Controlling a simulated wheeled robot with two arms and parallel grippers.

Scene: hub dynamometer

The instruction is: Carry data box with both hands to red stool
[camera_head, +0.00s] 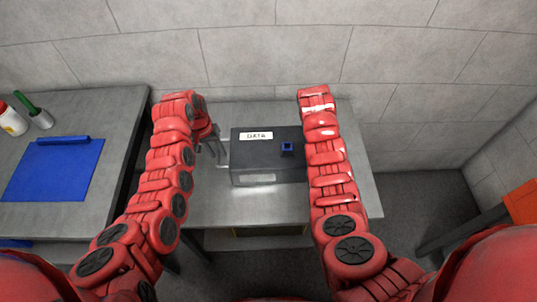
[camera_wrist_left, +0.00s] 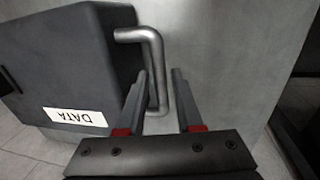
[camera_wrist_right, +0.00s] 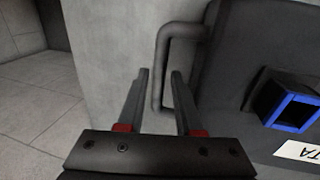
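The dark data box (camera_head: 265,170) with a white DATA label stands on a grey table between my two arms. It also shows in the left wrist view (camera_wrist_left: 70,65) and in the right wrist view (camera_wrist_right: 250,60). My left gripper (camera_head: 216,150) is open at the box's left side. In the left wrist view its fingers (camera_wrist_left: 160,85) straddle the grey bar handle (camera_wrist_left: 153,50). My right gripper (camera_wrist_right: 160,85) is open, with its fingers on either side of the right handle (camera_wrist_right: 163,55). In the head view my right arm hides that gripper. An orange-red surface (camera_head: 522,202), possibly the red stool, shows at the right edge.
A grey bench (camera_head: 110,110) at left holds a blue clipboard-like sheet (camera_head: 55,168), a white bottle (camera_head: 12,120) and a cup with a green item (camera_head: 38,115). A block wall (camera_head: 260,50) stands close behind the table. Floor (camera_head: 410,195) shows clear to the right.

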